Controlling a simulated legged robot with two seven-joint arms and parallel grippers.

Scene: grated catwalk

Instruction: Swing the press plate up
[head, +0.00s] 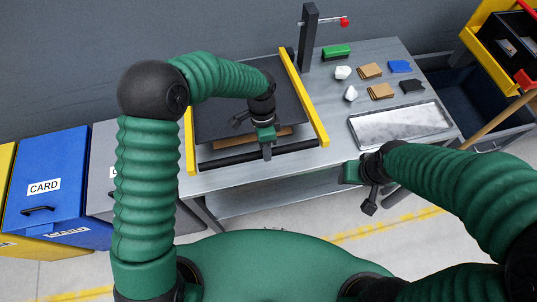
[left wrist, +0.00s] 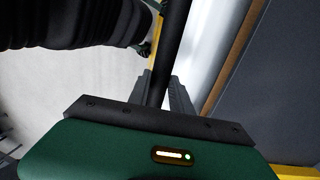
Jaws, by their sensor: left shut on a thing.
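The press plate (head: 235,100) is a dark flat panel between two yellow side rails on the grey bench. A black bar (head: 222,162) runs across its front, and a brown strip (head: 284,132) shows along its front edge. My left gripper (head: 267,152) reaches down to the bar from above. In the left wrist view the bar (left wrist: 172,45) passes between the fingers (left wrist: 162,95), which are shut on it. My right gripper (head: 358,182) hangs empty in front of the bench; its finger gap cannot be made out.
A metal tray (head: 400,123) lies on the bench's right side, with several small brown, white, blue, black and green items behind it. A black post (head: 309,38) with a red-tipped lever stands at the back. A blue CARD bin (head: 45,185) stands left; yellow crates (head: 490,50) stand right.

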